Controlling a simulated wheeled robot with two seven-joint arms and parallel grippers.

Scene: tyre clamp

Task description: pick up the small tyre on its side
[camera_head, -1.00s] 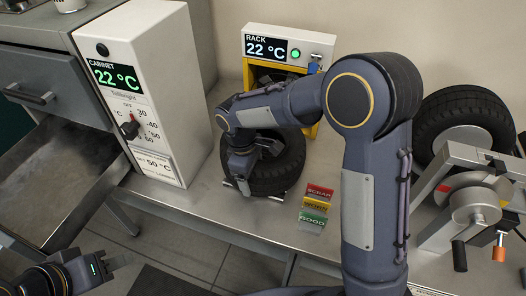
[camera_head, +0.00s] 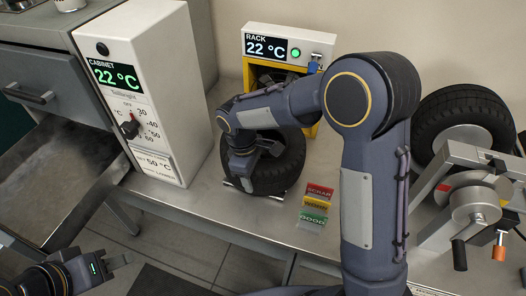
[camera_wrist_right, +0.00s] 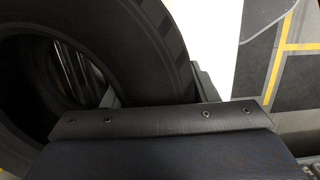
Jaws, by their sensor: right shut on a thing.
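A small black tyre (camera_head: 281,172) stands upright on its tread on the bench, in front of the yellow rack. My right arm reaches across the bench to it. My right gripper (camera_head: 243,183) is shut on the tyre's near left side. In the right wrist view the tyre (camera_wrist_right: 150,55) fills the upper left, close against the gripper's dark body; the fingertips are hidden there. My left gripper (camera_head: 122,262) is low at the left, away from the bench and the tyre. Its finger gap is too small to judge.
The yellow rack (camera_head: 312,131) is behind. Coloured label cards (camera_head: 315,205) lie to the right. A larger tyre (camera_head: 440,115) and a metal clamp (camera_head: 475,205) stand at far right.

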